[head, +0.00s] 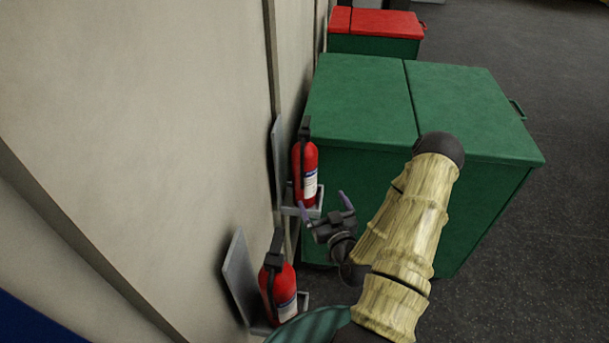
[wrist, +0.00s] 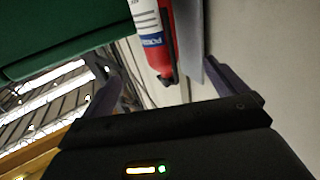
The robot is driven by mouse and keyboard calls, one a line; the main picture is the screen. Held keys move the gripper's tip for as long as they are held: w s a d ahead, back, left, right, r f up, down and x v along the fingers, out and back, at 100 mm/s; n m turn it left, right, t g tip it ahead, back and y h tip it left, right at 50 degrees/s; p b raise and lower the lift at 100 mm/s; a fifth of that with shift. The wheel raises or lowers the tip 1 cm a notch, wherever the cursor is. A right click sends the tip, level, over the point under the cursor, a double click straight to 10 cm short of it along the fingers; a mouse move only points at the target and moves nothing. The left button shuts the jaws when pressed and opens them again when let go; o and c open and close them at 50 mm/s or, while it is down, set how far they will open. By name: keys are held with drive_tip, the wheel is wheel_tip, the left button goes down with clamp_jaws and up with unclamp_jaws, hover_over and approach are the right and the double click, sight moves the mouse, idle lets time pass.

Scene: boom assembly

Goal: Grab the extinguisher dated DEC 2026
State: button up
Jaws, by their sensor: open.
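Two red fire extinguishers hang in grey wall brackets in the head view. The far extinguisher (head: 305,176) is beside the green bin, and the near extinguisher (head: 278,287) is at the bottom of the picture. Both have white and blue labels, too small to read a date. My gripper (head: 324,202) is open and empty, close to the far extinguisher's lower part. In the wrist view, one extinguisher (wrist: 163,55) shows upside down ahead of my open gripper fingers (wrist: 168,88), apart from them. Its label shows only partly and no date is readable.
A large green bin (head: 450,100) stands right behind the far extinguisher. A smaller bin with a red lid (head: 375,24) is farther back. The wall (head: 140,110) bounds the left side. Dark floor (head: 560,230) is open on the right.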

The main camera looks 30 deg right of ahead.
sight(307, 171)
drive_tip(key=w+b, duration=0.2)
drive_tip(key=b, duration=0.2)
drive_tip(key=w+b, duration=0.3)
drive_tip(key=b, duration=0.1)
drive_tip(key=w+b, duration=0.2)
drive_tip(key=b, duration=0.2)
drive_tip(key=shift+w+d+f, duration=0.15)
drive_tip(key=shift+w+d, duration=0.05)
drive_tip(key=shift+d, duration=0.15)
drive_tip(key=w, duration=0.1)
drive_tip(key=w+p, duration=0.1)
drive_tip(key=w, duration=0.1)
drive_tip(key=shift+w+d+r+p, duration=0.25)
drive_tip(key=shift+w+p, duration=0.1)
drive_tip(key=shift+w+f, duration=0.1)
drive_tip(key=shift+w, duration=0.4)
drive_tip(key=shift+d, duration=0.1)
drive_tip(key=shift+w, duration=0.1)
